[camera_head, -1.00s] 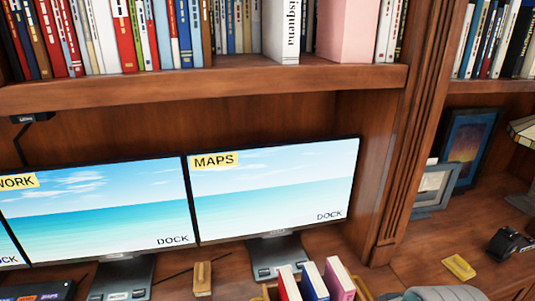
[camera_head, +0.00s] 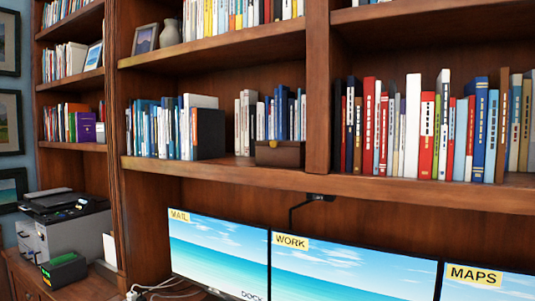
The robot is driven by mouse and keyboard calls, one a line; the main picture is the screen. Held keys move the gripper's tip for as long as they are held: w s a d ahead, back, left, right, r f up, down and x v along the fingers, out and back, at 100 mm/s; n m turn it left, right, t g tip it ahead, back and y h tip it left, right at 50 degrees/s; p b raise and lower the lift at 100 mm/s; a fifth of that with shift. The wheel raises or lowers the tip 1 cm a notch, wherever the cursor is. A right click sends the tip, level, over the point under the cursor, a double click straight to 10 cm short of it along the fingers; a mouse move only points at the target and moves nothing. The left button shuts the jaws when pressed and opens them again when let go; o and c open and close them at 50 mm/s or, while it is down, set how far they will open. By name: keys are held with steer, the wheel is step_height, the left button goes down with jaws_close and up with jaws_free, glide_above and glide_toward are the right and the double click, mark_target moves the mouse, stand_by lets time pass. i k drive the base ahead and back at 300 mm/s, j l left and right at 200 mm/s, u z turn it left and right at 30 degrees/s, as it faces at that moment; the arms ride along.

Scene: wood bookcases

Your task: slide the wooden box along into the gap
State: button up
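A small dark wooden box (camera_head: 280,155) with a yellowish clasp stands at the front of the middle shelf. Blue and white books rise behind it, and the upright divider (camera_head: 317,90) is just to its right. To the left of the box are a few slim whitish books (camera_head: 246,122). A narrow open gap shows between these books and a thick black book (camera_head: 209,134) farther left. My gripper is not in view.
The shelf board (camera_head: 225,172) has a bare front strip. Three monitors (camera_head: 215,254) labelled MAIL, WORK and MAPS stand below. A printer (camera_head: 62,225) and a black-and-green device (camera_head: 64,270) are at lower left. Tightly packed books (camera_head: 428,130) fill the bay right of the divider.

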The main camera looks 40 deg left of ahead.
mark_target(282, 156)
steer(key=u, duration=0.4)
steer(key=k+j+u, duration=0.1)
steer(key=u, duration=0.25)
steer(key=j+u, duration=0.15)
steer(key=u, duration=0.25)
steer(key=j+u, duration=0.1)
steer(key=u, duration=0.25)
steer(key=i+j+z, duration=0.25)
steer(key=j, duration=0.1)
